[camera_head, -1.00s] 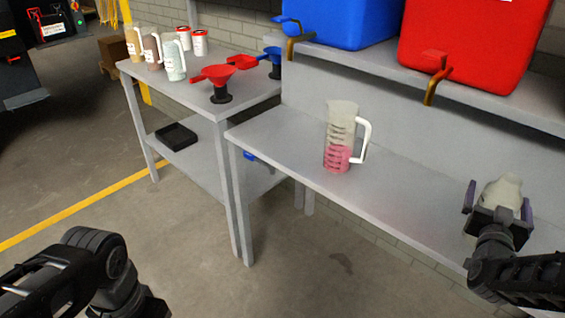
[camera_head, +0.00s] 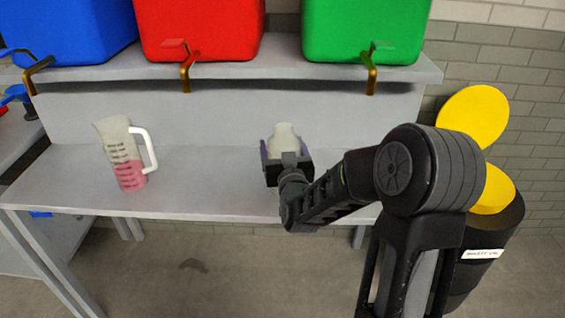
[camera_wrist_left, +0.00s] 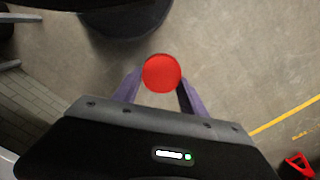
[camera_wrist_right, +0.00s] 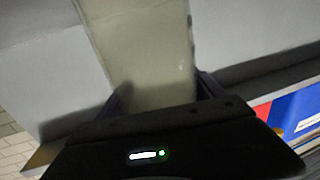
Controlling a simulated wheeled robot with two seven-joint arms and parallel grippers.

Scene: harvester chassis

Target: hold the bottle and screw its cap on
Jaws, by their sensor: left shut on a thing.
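The pale, translucent bottle (camera_head: 285,137) is on the grey bench, its lower part hidden behind my right gripper. My right gripper (camera_head: 285,152) has its purple fingers on either side of the bottle. In the right wrist view the bottle (camera_wrist_right: 145,50) fills the space between the fingers (camera_wrist_right: 162,95); they look spread, with no clear grip. My left gripper (camera_wrist_left: 160,85) is out of the head view. In the left wrist view it is shut on a round red cap (camera_wrist_left: 162,73), held over the floor.
A measuring jug (camera_head: 125,155) with pink liquid stands left on the bench (camera_head: 215,200). Blue, red (camera_head: 200,30) and green (camera_head: 365,30) tanks with brass taps sit on the shelf above. A black bin with yellow lids (camera_head: 490,190) stands at the right.

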